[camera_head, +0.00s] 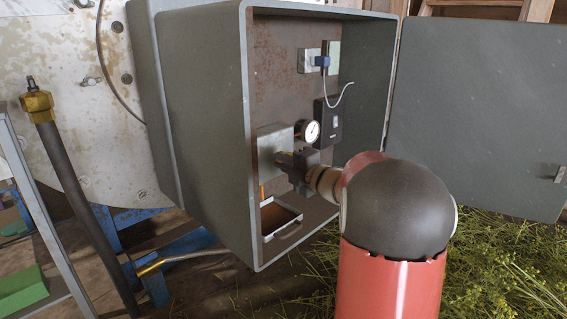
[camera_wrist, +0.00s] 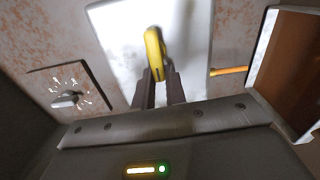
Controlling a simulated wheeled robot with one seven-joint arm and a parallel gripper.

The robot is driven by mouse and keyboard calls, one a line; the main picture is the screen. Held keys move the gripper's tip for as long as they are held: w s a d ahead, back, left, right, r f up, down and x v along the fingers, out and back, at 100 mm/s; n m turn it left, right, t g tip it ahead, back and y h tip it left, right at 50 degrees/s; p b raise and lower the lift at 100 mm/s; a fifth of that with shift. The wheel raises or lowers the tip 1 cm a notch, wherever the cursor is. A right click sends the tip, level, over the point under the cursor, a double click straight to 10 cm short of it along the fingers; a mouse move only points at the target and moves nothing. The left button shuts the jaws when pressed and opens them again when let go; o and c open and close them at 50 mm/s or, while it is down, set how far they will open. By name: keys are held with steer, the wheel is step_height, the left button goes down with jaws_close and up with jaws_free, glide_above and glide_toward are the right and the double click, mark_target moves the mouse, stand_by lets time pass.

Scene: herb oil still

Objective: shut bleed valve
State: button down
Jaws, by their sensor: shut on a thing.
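A yellow lever handle (camera_wrist: 155,50), which looks like the bleed valve's handle, stands out from a pale metal plate (camera_wrist: 115,45) in the wrist view. My gripper (camera_wrist: 158,75) is shut on this handle, with a dark finger on each side of it. In the head view my gripper (camera_head: 281,160) reaches into the open grey cabinet (camera_head: 205,150) and meets the pale block (camera_head: 272,142) below and left of a round gauge (camera_head: 312,131). The handle is hidden there behind my gripper.
A tray (camera_head: 283,219) with a pale rim sits low in the cabinet. A knob with a marked scale (camera_wrist: 66,100) is left of the plate. The cabinet door (camera_head: 475,110) stands open at right.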

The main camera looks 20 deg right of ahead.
steer(key=c, duration=1.5)
jaws_free()
steer(key=shift+f, duration=0.1)
steer(key=shift+o, duration=0.2)
steer(key=v, duration=0.8)
